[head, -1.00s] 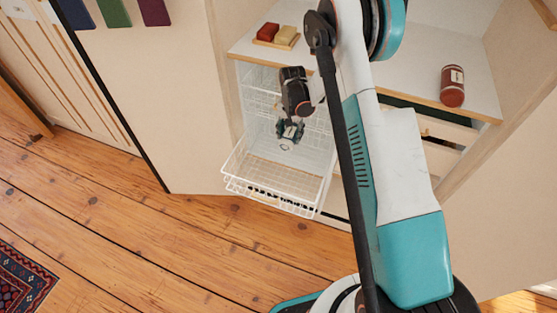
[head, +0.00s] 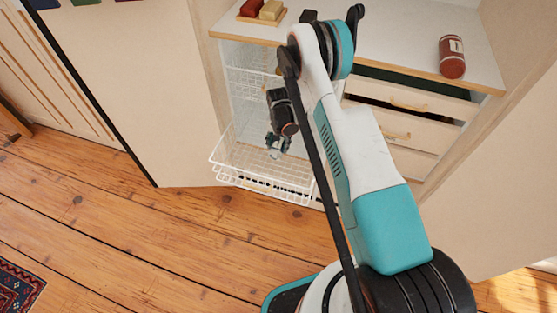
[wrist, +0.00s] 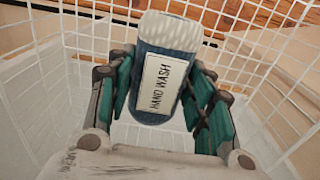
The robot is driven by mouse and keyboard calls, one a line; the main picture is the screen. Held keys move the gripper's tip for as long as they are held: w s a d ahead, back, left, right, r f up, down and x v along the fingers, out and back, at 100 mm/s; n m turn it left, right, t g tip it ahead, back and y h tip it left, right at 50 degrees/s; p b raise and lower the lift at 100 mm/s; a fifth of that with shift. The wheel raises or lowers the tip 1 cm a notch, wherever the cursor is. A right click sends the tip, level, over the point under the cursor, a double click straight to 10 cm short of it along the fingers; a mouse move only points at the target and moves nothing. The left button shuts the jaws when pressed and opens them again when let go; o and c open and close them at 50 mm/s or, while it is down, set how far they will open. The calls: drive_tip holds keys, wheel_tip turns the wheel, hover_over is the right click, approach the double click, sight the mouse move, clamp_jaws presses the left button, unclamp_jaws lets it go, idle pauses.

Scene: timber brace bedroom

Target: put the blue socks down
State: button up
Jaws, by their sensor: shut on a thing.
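The blue socks (wrist: 165,75) are a rolled blue bundle with a white ribbed end and a white label reading "HAND WASH". In the wrist view my gripper (wrist: 160,88) has its two green-padded fingers on either side of them, shut on them. In the head view my gripper (head: 277,146) points down within the pulled-out white wire basket (head: 258,185), and the socks are too small there to make out well. The basket's wire walls surround the socks in the wrist view. Whether the socks touch the basket floor cannot be told.
The basket sits in an open cabinet, with another wire basket (head: 250,72) above it. A worktop (head: 400,45) over the drawers (head: 400,105) holds a dark red bottle (head: 451,57) and red and yellow blocks (head: 262,10). The wooden floor (head: 130,230) in front is clear.

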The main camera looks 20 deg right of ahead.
wheel_tip(320, 180, down, 10)
drive_tip(key=b, duration=0.3)
drive_tip(key=shift+r, duration=0.15)
drive_tip(key=o, duration=1.1)
drive_tip(key=shift+c, duration=0.2)
wheel_tip(320, 180, up, 12)
drive_tip(key=p, duration=0.4)
drive_tip(key=shift+s, duration=0.1)
